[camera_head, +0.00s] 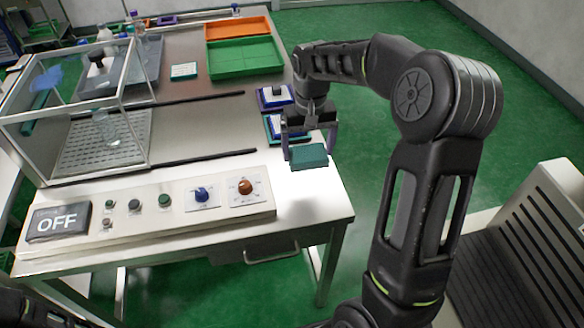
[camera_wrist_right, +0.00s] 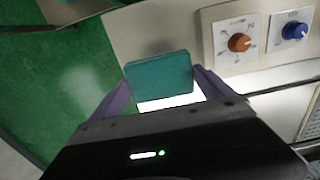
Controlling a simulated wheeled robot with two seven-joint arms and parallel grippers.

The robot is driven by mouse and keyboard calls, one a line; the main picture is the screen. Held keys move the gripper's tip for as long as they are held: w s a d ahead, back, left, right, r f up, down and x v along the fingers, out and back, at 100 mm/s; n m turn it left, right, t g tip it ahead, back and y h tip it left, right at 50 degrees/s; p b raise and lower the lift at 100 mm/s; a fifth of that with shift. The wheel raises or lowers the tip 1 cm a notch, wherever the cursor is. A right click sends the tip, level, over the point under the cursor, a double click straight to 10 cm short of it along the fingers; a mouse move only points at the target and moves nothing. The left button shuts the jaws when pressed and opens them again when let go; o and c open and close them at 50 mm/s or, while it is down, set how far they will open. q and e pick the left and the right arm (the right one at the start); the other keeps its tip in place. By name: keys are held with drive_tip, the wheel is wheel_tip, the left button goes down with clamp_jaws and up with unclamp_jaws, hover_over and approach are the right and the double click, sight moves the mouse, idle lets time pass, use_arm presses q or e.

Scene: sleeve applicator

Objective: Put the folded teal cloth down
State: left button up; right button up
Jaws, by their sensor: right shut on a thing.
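The folded teal cloth (camera_head: 308,157) is a small flat block at the right end of the machine table. It shows in the right wrist view (camera_wrist_right: 158,74) between the fingers. My right gripper (camera_head: 310,146) is shut on the cloth, with its fingers on either side of it; it shows in the wrist view too (camera_wrist_right: 165,92). The cloth is over the white table top (camera_head: 318,199), near its right front corner. I cannot tell whether it touches the surface. My left gripper is not in view; only a dark part of my own body shows at the bottom left.
Stacked blue and white items on dark trays (camera_head: 273,97) lie just behind my right gripper. A control panel (camera_head: 150,214) with knobs and an OFF sign (camera_head: 57,222) runs along the front. A clear box (camera_head: 75,100) stands left. Green (camera_head: 245,62) and orange (camera_head: 237,28) trays sit at the back.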

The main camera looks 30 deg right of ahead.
drive_tip(key=shift+w+a, duration=0.1)
drive_tip(key=shift+w, duration=0.05)
drive_tip(key=shift+s+r, duration=0.15)
drive_tip(key=shift+s, duration=0.2)
drive_tip(key=shift+w+f, duration=0.15)
drive_tip(key=shift+f, duration=0.25)
drive_tip(key=shift+f+p, duration=0.5)
drive_tip(key=shift+f, duration=2.25)
drive_tip(key=shift+f+p, duration=0.35)
drive_tip(key=shift+f, duration=1.6)
